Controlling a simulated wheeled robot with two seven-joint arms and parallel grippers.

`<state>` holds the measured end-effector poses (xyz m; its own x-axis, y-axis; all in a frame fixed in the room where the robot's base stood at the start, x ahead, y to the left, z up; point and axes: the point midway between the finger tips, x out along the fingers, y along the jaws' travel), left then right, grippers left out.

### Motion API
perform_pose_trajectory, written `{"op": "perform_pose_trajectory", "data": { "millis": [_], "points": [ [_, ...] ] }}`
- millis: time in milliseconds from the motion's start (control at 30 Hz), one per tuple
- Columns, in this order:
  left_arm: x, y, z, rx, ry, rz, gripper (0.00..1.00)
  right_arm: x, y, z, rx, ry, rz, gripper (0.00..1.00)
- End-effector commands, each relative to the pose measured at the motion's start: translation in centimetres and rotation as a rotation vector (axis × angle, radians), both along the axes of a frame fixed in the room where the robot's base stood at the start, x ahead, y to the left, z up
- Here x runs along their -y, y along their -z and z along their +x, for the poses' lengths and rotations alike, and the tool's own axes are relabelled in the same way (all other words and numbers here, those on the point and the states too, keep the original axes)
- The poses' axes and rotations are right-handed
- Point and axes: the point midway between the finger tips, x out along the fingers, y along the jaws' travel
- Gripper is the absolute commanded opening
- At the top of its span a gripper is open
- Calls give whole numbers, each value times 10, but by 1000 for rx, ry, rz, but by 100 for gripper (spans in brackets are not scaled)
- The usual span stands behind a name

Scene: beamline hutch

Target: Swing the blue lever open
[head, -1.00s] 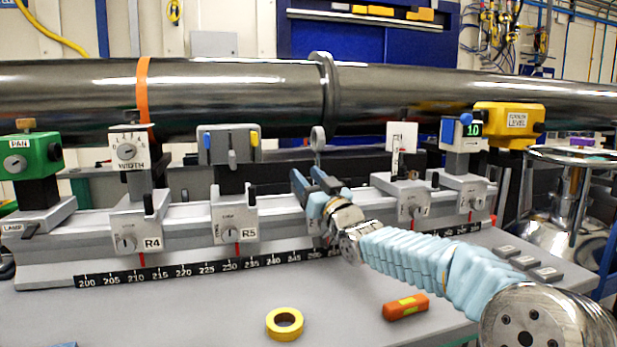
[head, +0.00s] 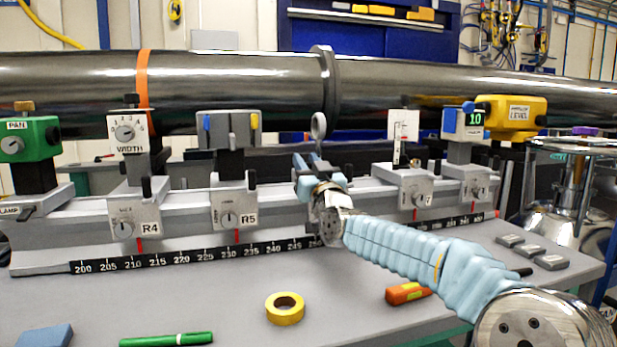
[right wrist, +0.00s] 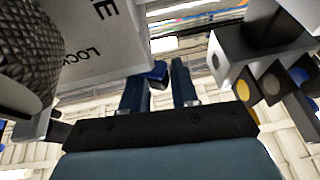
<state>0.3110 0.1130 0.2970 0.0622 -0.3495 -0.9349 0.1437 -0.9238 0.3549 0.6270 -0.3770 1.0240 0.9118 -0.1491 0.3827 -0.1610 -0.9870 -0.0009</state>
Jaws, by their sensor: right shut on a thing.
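My right gripper (head: 313,167) reaches to the rail carriage under the small ring post, right of the R5 carriage. In the right wrist view its two fingers (right wrist: 160,88) stand a little apart. A dark blue piece shows between their tips, seemingly the blue lever (right wrist: 156,72), and the gripper is shut on it. In the head view the fingers and wrist hide this lever. My left gripper is not in view.
A long dark pipe (head: 230,80) runs behind the rail. A carriage (head: 409,184) stands right of the gripper, and the R5 carriage (head: 234,209) left. Yellow tape (head: 285,308), a green marker (head: 166,340) and an orange tool (head: 406,293) lie on the table.

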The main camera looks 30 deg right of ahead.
Motion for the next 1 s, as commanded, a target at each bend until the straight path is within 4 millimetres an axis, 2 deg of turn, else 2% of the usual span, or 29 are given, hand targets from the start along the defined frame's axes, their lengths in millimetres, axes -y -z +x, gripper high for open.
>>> {"op": "perform_pose_trajectory", "data": {
  "millis": [67,300,500,1000],
  "points": [
    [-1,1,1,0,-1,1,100,-4,0,3,0,47,3,0],
    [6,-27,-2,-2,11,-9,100,-4,-5,9,-6,236,1,0],
    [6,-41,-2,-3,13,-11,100,-2,-3,13,-4,364,0,0],
    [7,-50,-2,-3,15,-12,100,0,0,15,-1,482,-1,0]
  ]
}}
